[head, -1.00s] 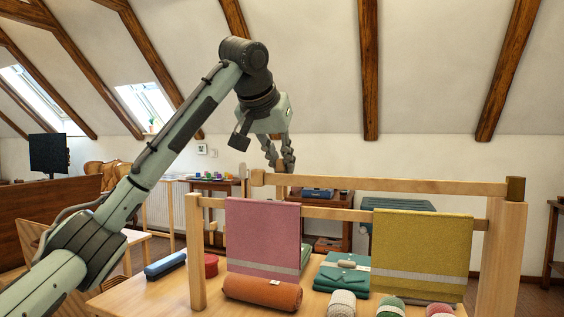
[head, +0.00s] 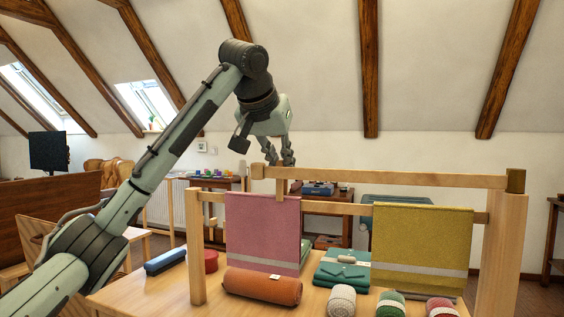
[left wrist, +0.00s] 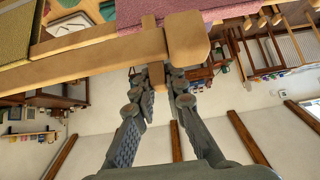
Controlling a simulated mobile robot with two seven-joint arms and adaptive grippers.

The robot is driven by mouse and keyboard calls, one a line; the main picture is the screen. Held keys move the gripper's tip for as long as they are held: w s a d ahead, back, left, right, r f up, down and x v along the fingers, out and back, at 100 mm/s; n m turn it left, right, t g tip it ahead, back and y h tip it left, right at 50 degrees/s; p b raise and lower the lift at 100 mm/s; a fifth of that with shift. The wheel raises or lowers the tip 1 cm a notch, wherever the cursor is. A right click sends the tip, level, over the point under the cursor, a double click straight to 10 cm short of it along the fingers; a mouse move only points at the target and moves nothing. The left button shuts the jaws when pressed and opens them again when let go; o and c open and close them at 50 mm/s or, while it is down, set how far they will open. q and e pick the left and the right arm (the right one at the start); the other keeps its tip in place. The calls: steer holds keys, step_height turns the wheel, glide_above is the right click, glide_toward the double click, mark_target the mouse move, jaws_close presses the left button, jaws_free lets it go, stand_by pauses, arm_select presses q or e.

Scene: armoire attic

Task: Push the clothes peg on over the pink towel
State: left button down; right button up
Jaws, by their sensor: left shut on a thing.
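The pink towel (head: 262,222) hangs over the lower wooden rail at the left of the rack; its edge shows at the top of the left wrist view (left wrist: 165,9). My left gripper (head: 280,164) is above the towel, pointing down behind the upper rail. It is shut on the clothes peg (left wrist: 158,76), a small wooden piece. The peg's lower part (head: 282,188) shows below the upper rail, close to the towel's top edge. The rail hides its middle, and I cannot tell whether it touches the towel. My right gripper is not in view.
The upper rail (head: 400,179) runs just in front of my left fingers and ends in a block (head: 257,172). A yellow towel (head: 422,250) hangs at right. An orange roll (head: 262,288), a teal folded cloth (head: 342,270) and several yarn rolls lie on the table below.

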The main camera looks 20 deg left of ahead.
mark_target(281, 185)
arm_select(q)
steer(key=shift+f+b, duration=0.75)
steer(key=shift+f, duration=0.7)
steer(key=c, duration=1.5)
jaws_free()
steer(key=shift+s, duration=0.1)
